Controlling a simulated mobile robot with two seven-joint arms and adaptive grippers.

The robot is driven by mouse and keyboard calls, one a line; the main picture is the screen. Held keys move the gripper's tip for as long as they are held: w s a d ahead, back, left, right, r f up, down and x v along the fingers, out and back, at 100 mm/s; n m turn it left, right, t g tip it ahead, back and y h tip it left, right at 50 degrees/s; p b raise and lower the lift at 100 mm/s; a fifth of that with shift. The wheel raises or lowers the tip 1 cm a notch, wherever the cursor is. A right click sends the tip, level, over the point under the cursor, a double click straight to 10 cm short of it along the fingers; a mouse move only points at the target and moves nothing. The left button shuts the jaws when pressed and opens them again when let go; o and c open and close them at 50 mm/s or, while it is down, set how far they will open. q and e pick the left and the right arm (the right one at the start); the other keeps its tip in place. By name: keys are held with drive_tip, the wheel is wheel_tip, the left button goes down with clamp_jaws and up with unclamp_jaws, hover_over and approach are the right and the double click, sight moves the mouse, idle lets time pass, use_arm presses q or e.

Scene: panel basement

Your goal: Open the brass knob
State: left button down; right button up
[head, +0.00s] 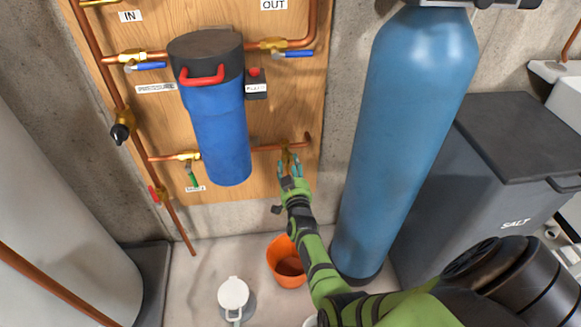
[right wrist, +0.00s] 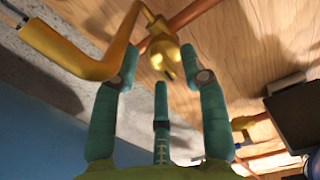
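The brass knob (right wrist: 163,58) belongs to a small brass fitting on a copper pipe low on the wooden panel. It also shows in the head view (head: 286,154), partly covered by my fingers. My right gripper (head: 290,168) is up against this fitting, with the arm reaching up from below. In the right wrist view its teal fingers (right wrist: 161,66) are spread, one on each side of the knob and a third below it. The fingers look open, and I cannot tell whether any touches the brass. My left gripper is not in view.
A bent brass spout (right wrist: 75,58) runs close beside the left finger in the wrist view. A blue filter housing (head: 220,130) hangs left of my gripper. A tall blue tank (head: 405,140) stands close on the right. An orange bucket (head: 283,272) is on the floor below.

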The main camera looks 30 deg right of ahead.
drive_tip(key=v, duration=0.7)
drive_tip(key=shift+s, duration=0.25)
drive_tip(key=shift+a, duration=0.15)
idle(0.4)
